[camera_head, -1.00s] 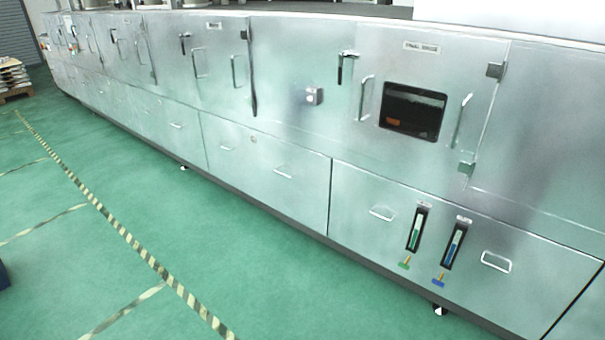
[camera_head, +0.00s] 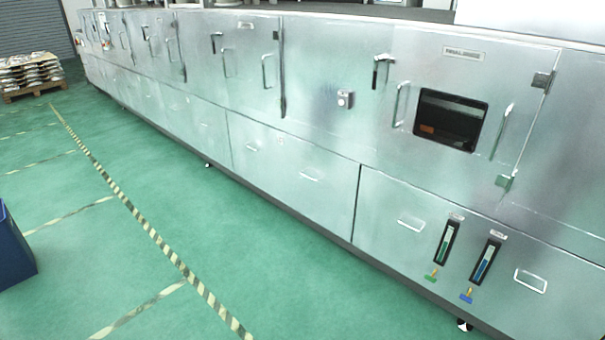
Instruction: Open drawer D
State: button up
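A long row of metal cabinets runs from the upper left to the lower right. Along its lower part are shut panels with bar handles: a middle panel (camera_head: 285,200) with two handles, a right panel (camera_head: 395,270) with two handles and two gauges, and others farther left. I cannot read a letter D on any of them, so I cannot tell which is drawer D. My gripper is not in view.
The green floor in front of the cabinets is clear, with striped tape lines (camera_head: 150,232) on it. A dark blue box (camera_head: 14,250) stands at the left edge. A pallet with stacked bags (camera_head: 32,75) is at the far upper left. Casters (camera_head: 463,325) show under the cabinets.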

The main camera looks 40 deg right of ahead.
aim_at(320, 184)
jog(key=z, duration=0.35)
jog(key=i, duration=1.45)
jog(key=u, duration=0.3)
